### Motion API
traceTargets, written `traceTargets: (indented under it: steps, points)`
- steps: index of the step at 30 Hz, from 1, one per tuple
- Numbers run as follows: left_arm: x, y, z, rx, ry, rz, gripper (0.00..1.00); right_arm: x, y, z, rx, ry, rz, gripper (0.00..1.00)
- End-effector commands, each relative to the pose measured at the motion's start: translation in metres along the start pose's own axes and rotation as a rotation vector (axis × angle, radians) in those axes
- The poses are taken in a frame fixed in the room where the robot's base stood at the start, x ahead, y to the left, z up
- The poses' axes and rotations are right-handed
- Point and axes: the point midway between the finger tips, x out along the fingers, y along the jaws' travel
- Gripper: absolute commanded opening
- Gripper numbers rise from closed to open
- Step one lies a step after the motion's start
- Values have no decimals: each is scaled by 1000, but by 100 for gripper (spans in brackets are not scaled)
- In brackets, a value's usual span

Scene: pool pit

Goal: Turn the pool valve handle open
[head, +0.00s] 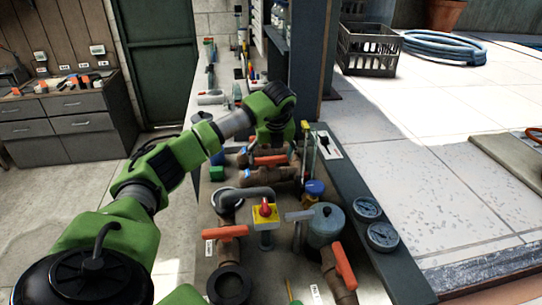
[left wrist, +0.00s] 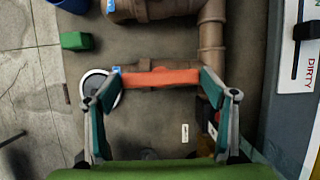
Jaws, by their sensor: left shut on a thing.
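An orange valve handle (left wrist: 160,78) lies across a brown pipe in the left wrist view, with a blue tag by its left end. It also shows in the head view (head: 270,160), below my left wrist. My left gripper (left wrist: 162,80) has one finger at each end of this handle and is shut on it lengthwise. In the head view my green left arm reaches over the pit, and the wrist hides most of the fingers. My right gripper is not in view.
Other orange handles (head: 226,233) (head: 345,265) sit on nearer pipes. A red knob on a yellow box (head: 265,212), a blue-capped fitting (head: 314,188) and two gauges (head: 382,236) stand nearby. A green block (left wrist: 75,41) lies left of the pipe. A dark ledge borders the right.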

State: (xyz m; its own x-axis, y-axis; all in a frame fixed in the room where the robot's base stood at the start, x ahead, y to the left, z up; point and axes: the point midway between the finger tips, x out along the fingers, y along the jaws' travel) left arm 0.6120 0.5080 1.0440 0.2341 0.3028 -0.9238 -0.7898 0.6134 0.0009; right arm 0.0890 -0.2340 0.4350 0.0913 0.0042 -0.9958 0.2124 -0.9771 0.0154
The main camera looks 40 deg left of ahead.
Motion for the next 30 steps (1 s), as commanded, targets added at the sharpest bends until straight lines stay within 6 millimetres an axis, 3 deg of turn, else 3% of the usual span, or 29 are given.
traceTargets:
  steps: [4, 5, 6, 23, 30]
  points:
    - [0, 0, 1, -6, 0, -1, 55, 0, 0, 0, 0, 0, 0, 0]
    - [0, 0, 1, -6, 0, -1, 84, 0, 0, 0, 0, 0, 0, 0]
    - [0, 0, 1, -6, 0, -1, 93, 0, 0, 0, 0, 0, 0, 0]
    - [0, 0, 0, 7, 0, -4, 93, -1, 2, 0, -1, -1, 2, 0]
    - [-1, 3, 1, 156, 0, -63, 93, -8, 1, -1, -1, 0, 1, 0]
